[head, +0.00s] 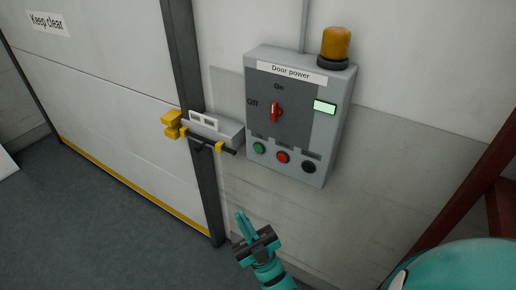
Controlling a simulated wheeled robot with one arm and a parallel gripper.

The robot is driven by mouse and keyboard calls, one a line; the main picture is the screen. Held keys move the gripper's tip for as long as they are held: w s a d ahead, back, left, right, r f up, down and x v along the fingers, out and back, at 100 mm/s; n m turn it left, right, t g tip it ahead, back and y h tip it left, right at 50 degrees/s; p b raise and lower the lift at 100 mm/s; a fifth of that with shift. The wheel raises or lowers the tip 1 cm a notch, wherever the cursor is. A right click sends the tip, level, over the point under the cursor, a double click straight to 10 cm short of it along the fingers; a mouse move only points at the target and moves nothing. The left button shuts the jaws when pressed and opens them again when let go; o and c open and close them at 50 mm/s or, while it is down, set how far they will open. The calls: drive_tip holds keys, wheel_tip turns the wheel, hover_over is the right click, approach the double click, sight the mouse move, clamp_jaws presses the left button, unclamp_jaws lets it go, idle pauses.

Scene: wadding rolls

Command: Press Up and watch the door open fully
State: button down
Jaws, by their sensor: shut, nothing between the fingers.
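The grey control box (335,130) labelled "Door power" is on the wall. Its red rotary switch (275,112) stands upright, towards "On", and a pale green indicator (324,107) looks lit. Along the bottom are a green button (259,148), a red button (282,157) and a black button (308,167); the small labels above them cannot be read, so I cannot tell which is Up. The white door (110,110) is down, its yellow bottom edge (135,188) at the floor. My teal gripper (241,216) is shut and empty, below the box and apart from the buttons.
A bolt-like latch (212,130) with yellow blocks (172,122) sits across the dark door post (184,60), left of the box. An amber beacon (336,45) tops the box. A reddish-brown frame (470,190) stands at right. The floor before the door is clear.

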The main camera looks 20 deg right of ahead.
sight(259, 149)
drive_tip(key=w+a+f+g+h+p, duration=0.1)
drive_tip(key=w+f+g+h, duration=0.15)
drive_tip(key=w+h, duration=0.4)
drive_tip(key=w+f+g+h+p, duration=0.1)
drive_tip(key=w+f+g+h, duration=0.2)
drive_tip(key=w, duration=0.7)
drive_tip(key=w+d+r+m+g+h, duration=0.1)
drive_tip(key=w+d+m+g+h, duration=0.1)
drive_tip(key=d+h, duration=0.4)
drive_tip(key=shift+w+m+g+h+p, duration=0.2)
drive_tip(key=shift+m+g+h+p, duration=0.25)
drive_tip(key=shift+g, duration=0.3)
drive_tip(key=shift+r, duration=0.1)
drive_tip(key=w+d+p, duration=0.4)
drive_tip(key=w+d, duration=0.1)
drive_tip(key=d, duration=0.1)
drive_tip(key=shift+w+d, duration=0.25)
drive_tip(key=shift+d, duration=0.15)
idle(0.4)
